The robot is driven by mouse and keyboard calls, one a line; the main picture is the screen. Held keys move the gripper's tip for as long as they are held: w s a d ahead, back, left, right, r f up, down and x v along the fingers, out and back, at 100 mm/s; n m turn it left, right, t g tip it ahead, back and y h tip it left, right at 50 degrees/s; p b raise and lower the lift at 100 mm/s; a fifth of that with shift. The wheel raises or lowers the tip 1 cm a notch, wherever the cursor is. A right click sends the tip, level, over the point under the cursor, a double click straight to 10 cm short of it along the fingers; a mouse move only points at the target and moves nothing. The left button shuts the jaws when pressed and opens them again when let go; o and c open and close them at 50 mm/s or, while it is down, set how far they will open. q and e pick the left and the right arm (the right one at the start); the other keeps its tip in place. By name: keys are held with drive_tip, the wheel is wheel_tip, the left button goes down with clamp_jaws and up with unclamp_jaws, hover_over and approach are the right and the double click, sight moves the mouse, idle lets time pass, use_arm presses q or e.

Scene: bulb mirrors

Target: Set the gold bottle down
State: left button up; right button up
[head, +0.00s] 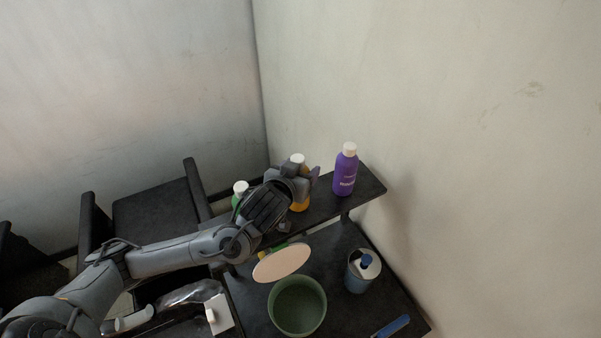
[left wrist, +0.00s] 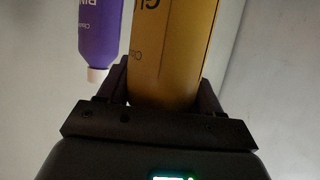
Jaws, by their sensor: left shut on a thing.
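The gold bottle (head: 300,205) with a white cap (head: 298,158) is at the dark raised shelf (head: 322,205) in the head view, partly hidden by my left gripper (head: 300,180). My left gripper is shut on the bottle. In the left wrist view the gold bottle (left wrist: 170,50) fills the middle, between the two fingers of my left gripper (left wrist: 163,85). I cannot tell whether the bottle's base touches the shelf. My right gripper is not in view.
A purple bottle (head: 345,172) stands on the shelf to the right of the gold one; a green bottle (head: 240,190) is to the left. Below are a green bowl (head: 297,318), an oval mirror (head: 281,263) and a blue-grey container (head: 358,280). A wall rises behind the shelf.

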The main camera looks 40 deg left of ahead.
use_arm(q)
drive_tip(key=shift+f, duration=0.9)
drive_tip(key=shift+f, duration=0.15)
drive_tip(key=o, duration=1.3)
